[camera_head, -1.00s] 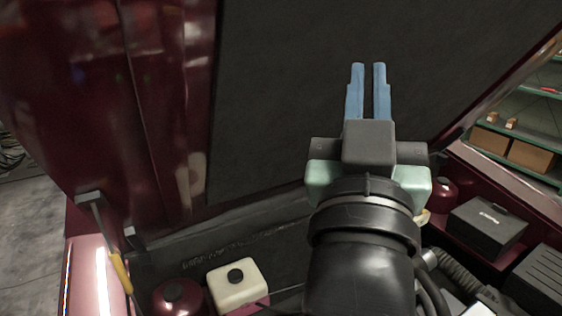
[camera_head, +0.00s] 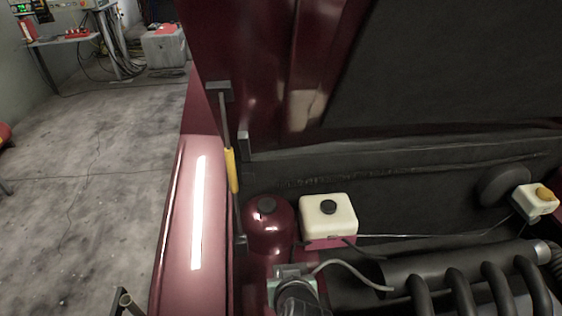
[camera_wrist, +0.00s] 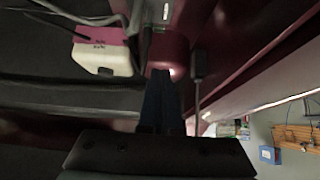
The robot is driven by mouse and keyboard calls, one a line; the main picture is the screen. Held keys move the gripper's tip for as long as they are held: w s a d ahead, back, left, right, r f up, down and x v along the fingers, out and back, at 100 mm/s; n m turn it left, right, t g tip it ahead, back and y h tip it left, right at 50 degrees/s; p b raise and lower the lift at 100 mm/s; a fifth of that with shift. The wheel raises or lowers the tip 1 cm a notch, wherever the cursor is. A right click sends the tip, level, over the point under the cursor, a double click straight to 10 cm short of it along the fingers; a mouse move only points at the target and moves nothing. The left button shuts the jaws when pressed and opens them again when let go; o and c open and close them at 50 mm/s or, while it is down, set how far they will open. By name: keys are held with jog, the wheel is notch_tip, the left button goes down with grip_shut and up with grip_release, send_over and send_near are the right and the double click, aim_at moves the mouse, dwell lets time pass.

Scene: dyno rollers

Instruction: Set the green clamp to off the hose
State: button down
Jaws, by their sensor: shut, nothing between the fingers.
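A thin grey hose (camera_head: 352,268) curves to the right across the engine bay in the head view. My gripper shows only partly at the bottom of the head view, where its pale green-grey body sits beside the hose and its fingers cannot be made out. In the wrist view the dark blue fingers of my gripper (camera_wrist: 161,98) are together and empty, pointing into the bay.
A dark red round tank (camera_head: 267,228) and a white reservoir with a black cap (camera_head: 328,216) stand close by; the reservoir also shows in the wrist view (camera_wrist: 102,60). A hood strut with a yellow sleeve (camera_head: 231,170) rises at left. Black engine pipes (camera_head: 460,285) lie at right. Floor at left is mostly clear.

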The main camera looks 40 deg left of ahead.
jog(key=x, duration=0.8)
jog(key=d+f+x, duration=0.1)
jog(key=x, duration=0.3)
jog(key=shift+s+f+b, duration=0.15)
jog(key=shift+s+b, duration=0.2)
jog(key=shift+f, duration=0.6)
notch_tip(320, 180, down, 3)
jog(key=b, duration=0.3)
jog(key=shift+f, duration=0.2)
jog(key=shift+r, duration=0.1)
